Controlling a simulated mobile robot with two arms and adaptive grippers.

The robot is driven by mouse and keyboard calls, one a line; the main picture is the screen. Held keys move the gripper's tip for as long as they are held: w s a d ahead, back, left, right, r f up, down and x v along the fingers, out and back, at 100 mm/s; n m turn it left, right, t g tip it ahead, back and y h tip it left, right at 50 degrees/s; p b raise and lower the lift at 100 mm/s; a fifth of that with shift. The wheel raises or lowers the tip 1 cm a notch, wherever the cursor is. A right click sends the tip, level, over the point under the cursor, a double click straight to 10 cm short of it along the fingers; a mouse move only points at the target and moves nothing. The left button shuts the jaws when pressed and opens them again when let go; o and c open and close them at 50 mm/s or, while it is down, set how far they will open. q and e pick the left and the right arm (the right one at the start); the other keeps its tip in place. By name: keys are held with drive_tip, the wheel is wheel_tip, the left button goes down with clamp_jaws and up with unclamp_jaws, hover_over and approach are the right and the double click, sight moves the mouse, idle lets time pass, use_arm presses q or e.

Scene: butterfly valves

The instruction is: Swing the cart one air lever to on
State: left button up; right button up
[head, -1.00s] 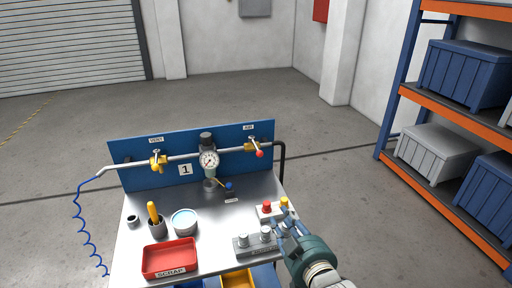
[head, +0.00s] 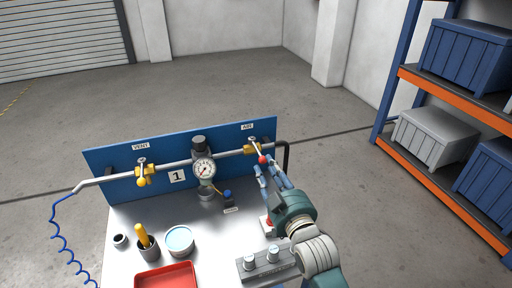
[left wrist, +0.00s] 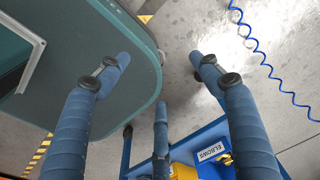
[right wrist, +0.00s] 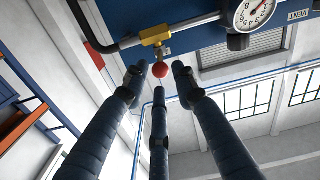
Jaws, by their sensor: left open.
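The air lever (head: 257,150) with its red ball knob is on a yellow valve under the AIR label, at the right of the blue panel on cart 1. It slants down to the right. In the right wrist view the red knob (right wrist: 159,70) hangs below the yellow valve body (right wrist: 155,36). My right gripper (head: 266,171) is open, its fingers just below the knob in the head view. In the right wrist view its fingertips (right wrist: 158,74) spread around the knob; contact cannot be told. My left gripper (left wrist: 160,72) is open and empty, away from the panel.
The vent valve (head: 143,175), gauge (head: 203,169) and pipe (head: 172,165) line the panel. A red tray (head: 167,278), cups and a grey knob box (head: 265,264) stand on the cart top. A shelf rack (head: 440,90) stands right.

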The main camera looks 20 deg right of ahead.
sight(258, 150)
drive_tip(key=w, duration=0.3)
drive_tip(key=w+p, duration=0.1)
drive_tip(key=w, duration=0.1)
drive_tip(key=shift+a+r, duration=0.1)
drive_tip(key=shift+r, duration=0.15)
drive_tip(key=shift+w+f, duration=0.2)
drive_tip(key=shift+w, duration=1.05)
drive_tip(key=shift+w+p, duration=0.3)
drive_tip(key=shift+w, duration=0.3)
drive_tip(key=shift+c, duration=0.8)
drive_tip(key=c, duration=0.5)
use_arm(q)
drive_tip(key=shift+s+r, duration=0.9)
drive_tip(key=shift+s, duration=0.15)
use_arm(e)
drive_tip(key=shift+f, duration=0.1)
clamp_jaws()
